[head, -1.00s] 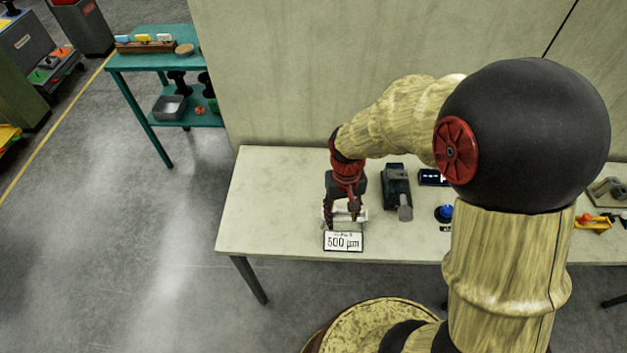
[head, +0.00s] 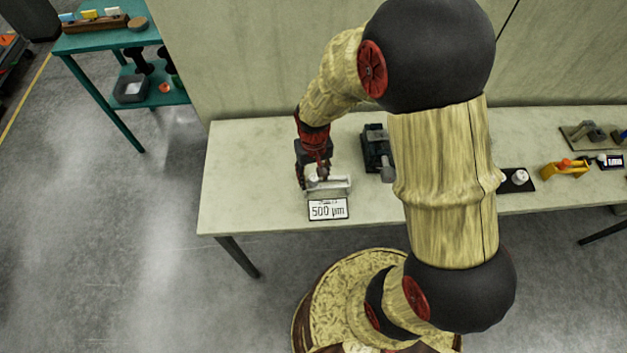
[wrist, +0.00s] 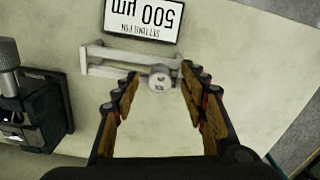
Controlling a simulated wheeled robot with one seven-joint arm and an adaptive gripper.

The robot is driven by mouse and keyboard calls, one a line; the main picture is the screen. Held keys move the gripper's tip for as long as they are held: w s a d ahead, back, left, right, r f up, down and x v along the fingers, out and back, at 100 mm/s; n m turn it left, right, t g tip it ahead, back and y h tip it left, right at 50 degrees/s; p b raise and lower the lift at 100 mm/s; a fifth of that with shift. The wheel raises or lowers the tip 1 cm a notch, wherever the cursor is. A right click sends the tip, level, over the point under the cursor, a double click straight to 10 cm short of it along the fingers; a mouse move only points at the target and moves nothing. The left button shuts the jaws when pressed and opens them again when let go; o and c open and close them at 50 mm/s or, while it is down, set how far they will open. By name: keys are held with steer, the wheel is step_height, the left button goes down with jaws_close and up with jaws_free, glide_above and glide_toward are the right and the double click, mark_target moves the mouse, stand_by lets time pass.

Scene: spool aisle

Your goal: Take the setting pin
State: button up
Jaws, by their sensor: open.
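The setting pin (wrist: 160,77) is a small pale cylinder with a round end, at the right end of a white rack (wrist: 110,62) in the wrist view. My gripper (wrist: 160,72) is open, with one finger on each side of the pin in the picture. I see no contact. A label (wrist: 145,18) beside the rack reads "SETTING PIN 500 µm". In the head view, my gripper (head: 314,181) is at the rack (head: 335,187), behind the label (head: 328,209). My fingers largely cover the pin there.
A dark device (head: 376,147) with a grey cylinder stands right of the rack on the pale table (head: 240,180). A yellow holder (head: 565,169) and a dark mat (head: 516,181) are farther right, beyond my arm. A wall rises behind. The table's left end is clear.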

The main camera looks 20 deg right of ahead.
steer(key=shift+f, duration=0.25)
steer(key=shift+c, duration=1.2)
steer(key=c, duration=0.7)
steer(key=shift+c, duration=0.7)
